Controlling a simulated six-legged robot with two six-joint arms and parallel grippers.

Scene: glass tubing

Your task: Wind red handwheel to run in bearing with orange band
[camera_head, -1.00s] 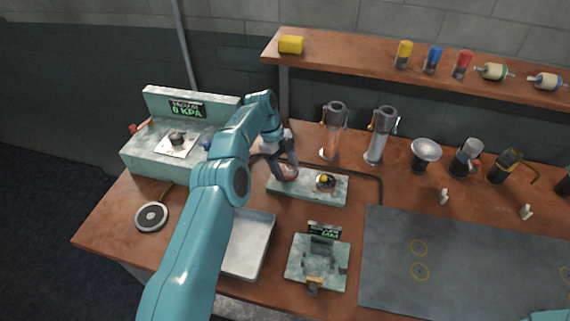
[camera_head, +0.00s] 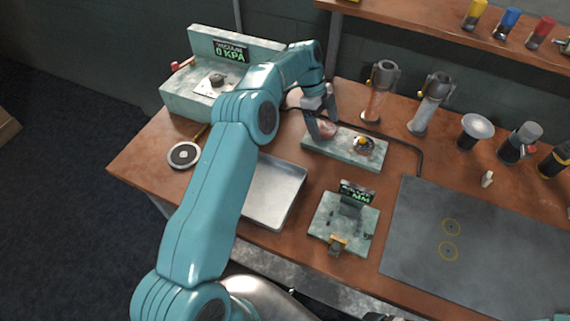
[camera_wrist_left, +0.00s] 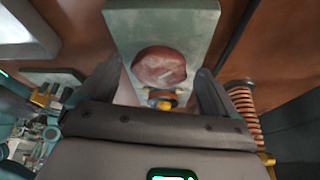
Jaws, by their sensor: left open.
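The red handwheel (camera_head: 326,131) is a dull red disc at the left end of a pale green-grey block (camera_head: 345,156). It also shows in the left wrist view (camera_wrist_left: 160,66) as a round red face. A small bearing with an orange band (camera_head: 362,144) is at the block's right part. In the wrist view an orange-banded piece (camera_wrist_left: 162,97) shows just below the wheel. My left gripper (camera_head: 323,126) is open, its fingers on either side of the handwheel. In the wrist view both fingers (camera_wrist_left: 160,82) show apart; contact with the wheel cannot be told. My right gripper is not in view.
A metal tray (camera_head: 272,192) lies in front of the block. A gauge fixture (camera_head: 344,222) stands at right front, beside a dark mat (camera_head: 480,240). Glass cylinders (camera_head: 379,92) stand behind. A pressure unit (camera_head: 190,85) is at the back left. A black hose runs behind the block.

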